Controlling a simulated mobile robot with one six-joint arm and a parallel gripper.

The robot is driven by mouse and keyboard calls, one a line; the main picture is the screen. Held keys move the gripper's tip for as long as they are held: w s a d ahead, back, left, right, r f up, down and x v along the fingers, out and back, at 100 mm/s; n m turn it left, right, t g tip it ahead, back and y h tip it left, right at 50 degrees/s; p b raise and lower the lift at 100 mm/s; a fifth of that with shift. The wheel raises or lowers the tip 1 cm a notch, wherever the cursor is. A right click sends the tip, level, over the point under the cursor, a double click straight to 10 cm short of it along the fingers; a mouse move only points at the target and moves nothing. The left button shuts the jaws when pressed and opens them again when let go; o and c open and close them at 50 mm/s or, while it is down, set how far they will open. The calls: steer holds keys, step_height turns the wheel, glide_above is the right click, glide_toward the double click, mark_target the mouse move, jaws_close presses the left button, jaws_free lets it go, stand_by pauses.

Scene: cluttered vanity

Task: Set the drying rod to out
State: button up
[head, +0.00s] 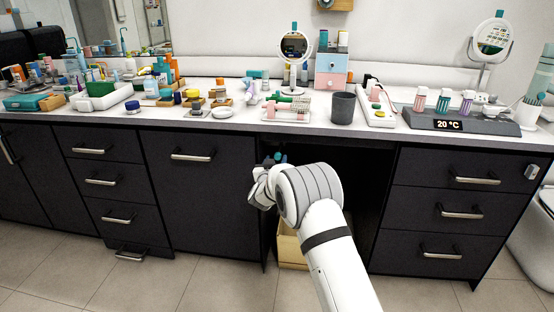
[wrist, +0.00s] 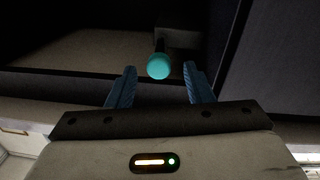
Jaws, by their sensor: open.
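A teal round knob (wrist: 158,67) on the end of a short dark rod shows in the wrist view; it appears to be the end of the drying rod. My gripper (wrist: 159,84) is open, with one blue finger on each side of the knob. There are gaps between the knob and both fingers, so nothing is gripped. In the head view my gripper (head: 272,160) is in the dark opening under the counter, and my arm hides part of that opening. I cannot tell how far the rod is pulled out.
The counter edge (head: 230,126) runs just above my gripper. A dark cabinet door (head: 205,195) stands left of the opening and drawers (head: 460,215) stand right. A light wooden box (head: 289,246) sits low in the opening. Many small items crowd the countertop.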

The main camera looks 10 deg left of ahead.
mark_target(276, 157)
steer(key=shift+w+d, duration=0.15)
steer(key=shift+w, duration=1.55)
steer(key=shift+c, duration=0.4)
jaws_close()
